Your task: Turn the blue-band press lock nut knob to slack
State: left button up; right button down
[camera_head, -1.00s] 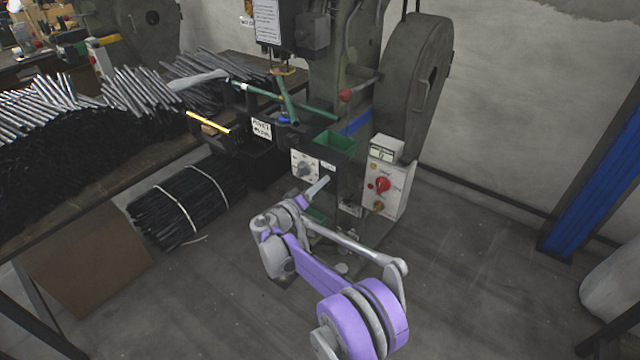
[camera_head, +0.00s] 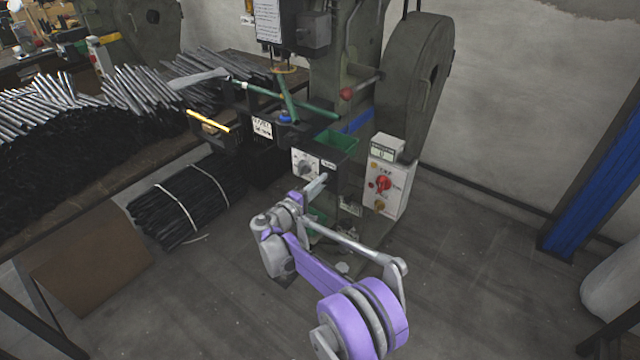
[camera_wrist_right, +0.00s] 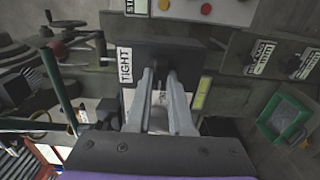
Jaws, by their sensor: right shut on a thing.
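The blue-band press is the grey-green machine with a blue band (camera_head: 357,123) across its body. My right gripper (camera_head: 321,181) reaches the front of this press, just beside its white dial panel (camera_head: 305,166). In the right wrist view, the two grey fingers (camera_wrist_right: 160,84) are closed on the dark lock nut knob (camera_wrist_right: 160,70), mostly hidden between them. A "TIGHT" label (camera_wrist_right: 125,67) is left of the fingers, and a yellowish label (camera_wrist_right: 201,92) is to their right; I cannot read it. In the head view the knob is hidden. My left gripper is not in view.
A white control box (camera_head: 388,180) with a red knob stands right of the gripper. Bundled dark rods (camera_head: 185,205) lie on the floor at left, below a rod-covered table.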

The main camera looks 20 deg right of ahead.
dwell(0.5)
jog(key=c, duration=0.8)
grip_release()
jog(key=p+v, duration=0.1)
jog(key=v, duration=1)
jog(key=shift+d, duration=0.1)
